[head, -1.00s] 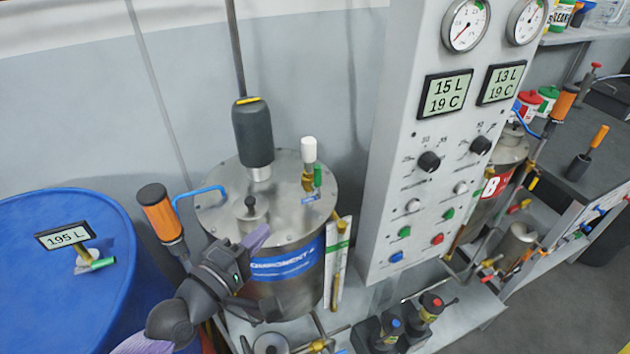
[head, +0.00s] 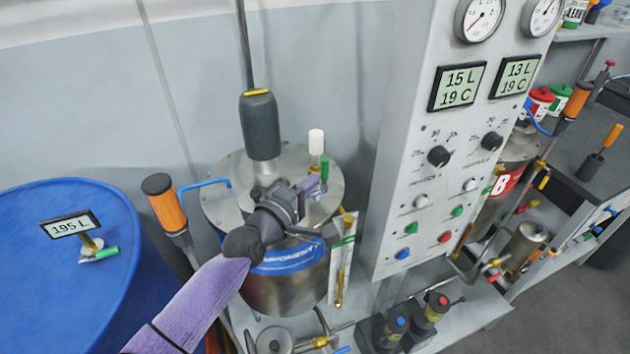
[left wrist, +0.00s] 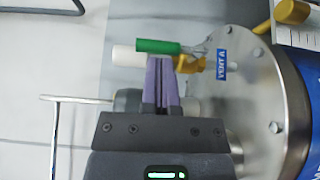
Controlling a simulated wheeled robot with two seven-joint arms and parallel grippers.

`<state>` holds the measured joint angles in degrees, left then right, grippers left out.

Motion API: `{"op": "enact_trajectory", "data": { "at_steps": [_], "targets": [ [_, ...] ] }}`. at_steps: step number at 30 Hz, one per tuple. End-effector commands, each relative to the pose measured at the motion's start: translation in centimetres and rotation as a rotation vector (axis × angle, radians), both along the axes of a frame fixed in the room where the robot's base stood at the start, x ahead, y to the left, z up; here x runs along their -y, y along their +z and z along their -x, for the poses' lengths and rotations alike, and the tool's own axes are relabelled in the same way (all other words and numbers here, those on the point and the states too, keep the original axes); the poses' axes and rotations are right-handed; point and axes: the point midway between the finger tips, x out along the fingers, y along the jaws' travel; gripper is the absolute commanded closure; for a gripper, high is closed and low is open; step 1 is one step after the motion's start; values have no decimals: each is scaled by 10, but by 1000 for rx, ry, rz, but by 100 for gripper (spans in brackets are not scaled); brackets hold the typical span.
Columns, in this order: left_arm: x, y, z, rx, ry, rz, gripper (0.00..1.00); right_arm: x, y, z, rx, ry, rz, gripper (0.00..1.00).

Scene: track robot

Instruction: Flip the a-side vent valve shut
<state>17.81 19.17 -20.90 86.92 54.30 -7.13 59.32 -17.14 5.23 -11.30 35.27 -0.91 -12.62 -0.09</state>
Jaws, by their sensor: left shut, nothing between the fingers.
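The a-side vent valve is a small brass fitting on the lid of the component A tank (head: 225,205). Its green lever (head: 324,169) points upward in the head view, beside a white cap (head: 316,142). In the left wrist view the green lever (left wrist: 157,46) lies across the picture, just beyond the fingertips, near a blue "VENT A" label (left wrist: 221,65). My left gripper (head: 311,184) is over the tank lid, shut and empty; its purple fingers (left wrist: 162,62) are pressed together close to the lever. I cannot tell whether they touch it. My right gripper is not in view.
A dark grey cylinder (head: 261,125) rises from the lid, behind my left gripper. A blue drum (head: 60,260) and an orange-handled tool (head: 164,203) stand left. A grey control panel (head: 400,130) with gauges stands close right of the tank.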

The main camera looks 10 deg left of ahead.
Motion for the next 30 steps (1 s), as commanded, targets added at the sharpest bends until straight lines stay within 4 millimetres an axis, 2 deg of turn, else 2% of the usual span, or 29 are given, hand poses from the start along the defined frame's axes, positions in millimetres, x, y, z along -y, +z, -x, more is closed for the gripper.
{"op": "enact_trajectory", "data": {
  "at_steps": [6, 17, 30],
  "targets": [
    [6, -1, -14, 0, 1, 1, 100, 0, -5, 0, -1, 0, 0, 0],
    [6, 1, -14, -2, 1, -2, 100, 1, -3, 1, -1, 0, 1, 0],
    [4, 6, -13, -52, 1, -74, 100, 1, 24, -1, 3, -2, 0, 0]
  ]
}}
